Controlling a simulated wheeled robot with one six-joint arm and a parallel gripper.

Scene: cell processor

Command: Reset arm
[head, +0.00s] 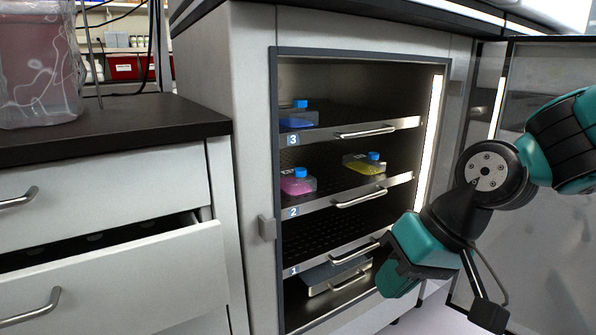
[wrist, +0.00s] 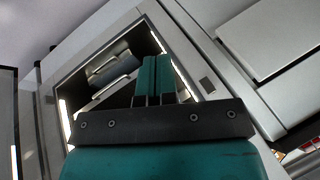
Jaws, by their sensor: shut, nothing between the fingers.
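My arm reaches in from the right in the head view, and my gripper (head: 396,280) hangs in front of the lower right part of the open cabinet (head: 258,200). In the wrist view my gripper (wrist: 154,78) is shut with its fingers together and nothing between them. The fingers point toward the cabinet opening in that view. My gripper hides the right ends of the lower shelves in the head view.
The glass door (head: 545,80) stands open at the right, behind my arm. Shelf 3 (head: 375,131) holds a blue flask (head: 300,117); shelf 2 (head: 345,197) holds pink (head: 297,184) and yellow (head: 366,166) flasks. A drawer (head: 120,280) at left is partly pulled out.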

